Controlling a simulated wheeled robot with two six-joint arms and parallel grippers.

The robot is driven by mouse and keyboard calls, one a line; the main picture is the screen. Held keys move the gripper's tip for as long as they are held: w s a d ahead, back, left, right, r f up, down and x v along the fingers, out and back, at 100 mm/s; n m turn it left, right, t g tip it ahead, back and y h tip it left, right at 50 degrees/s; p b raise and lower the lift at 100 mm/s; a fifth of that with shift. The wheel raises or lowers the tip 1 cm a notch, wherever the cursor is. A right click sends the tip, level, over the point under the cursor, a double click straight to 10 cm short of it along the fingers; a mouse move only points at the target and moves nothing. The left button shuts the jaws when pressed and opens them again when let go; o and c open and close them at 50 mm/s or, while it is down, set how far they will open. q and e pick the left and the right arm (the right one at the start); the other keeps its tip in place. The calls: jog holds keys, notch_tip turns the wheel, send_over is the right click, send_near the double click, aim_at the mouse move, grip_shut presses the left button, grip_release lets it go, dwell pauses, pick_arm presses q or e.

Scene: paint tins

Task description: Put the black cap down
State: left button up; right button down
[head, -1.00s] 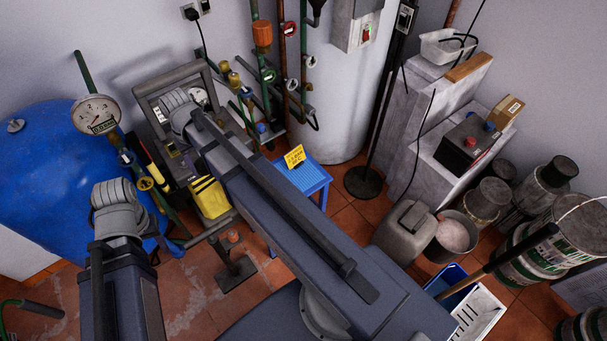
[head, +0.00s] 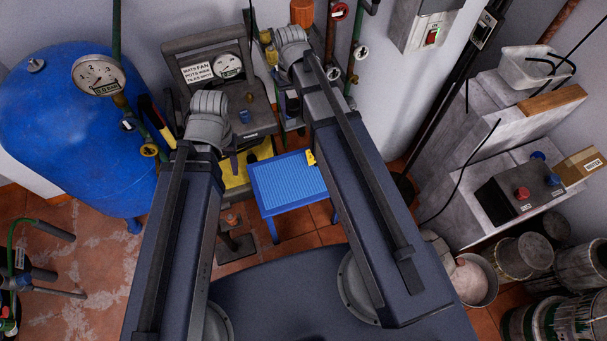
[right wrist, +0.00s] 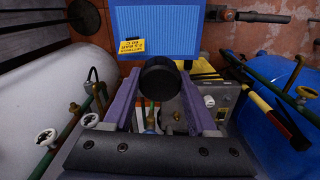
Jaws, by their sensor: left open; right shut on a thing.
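The black cap (right wrist: 160,77) is held between the two fingertips of my right gripper (right wrist: 158,88) in the right wrist view. In that view it overlaps the edge of a blue stool (right wrist: 157,25), and I cannot tell its height. In the head view the cap is hidden and my right gripper (head: 291,103) is mostly hidden below its wrist, beyond the blue stool (head: 288,187). My left gripper (head: 236,163) is mostly hidden below its wrist, left of the stool; it is open, and I see nothing held.
The stool top is largely bare, with a yellow label (head: 311,157) at its far right corner. Behind are a grey gauge case (head: 205,50) and vertical pipes. A blue tank (head: 65,125) stands left. A plinth with a black box (head: 517,193) and several tins stand right.

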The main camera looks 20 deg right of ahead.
aim_at(298, 176)
notch_tip(298, 176, down, 34)
jog(key=w+d+n+b, duration=0.1)
jog(key=n+b, duration=0.2)
jog(key=b, duration=2.9)
jog(key=shift+f, duration=0.2)
jog(key=shift+w, duration=0.1)
notch_tip(298, 176, down, 10)
jog(key=b, duration=1)
jog(key=shift+f+b, duration=0.1)
jog(key=shift+b, duration=0.2)
jog(key=shift+c, duration=1)
grip_release()
notch_tip(298, 176, up, 12)
jog(key=p, duration=1.2)
jog(key=shift+r, duration=0.2)
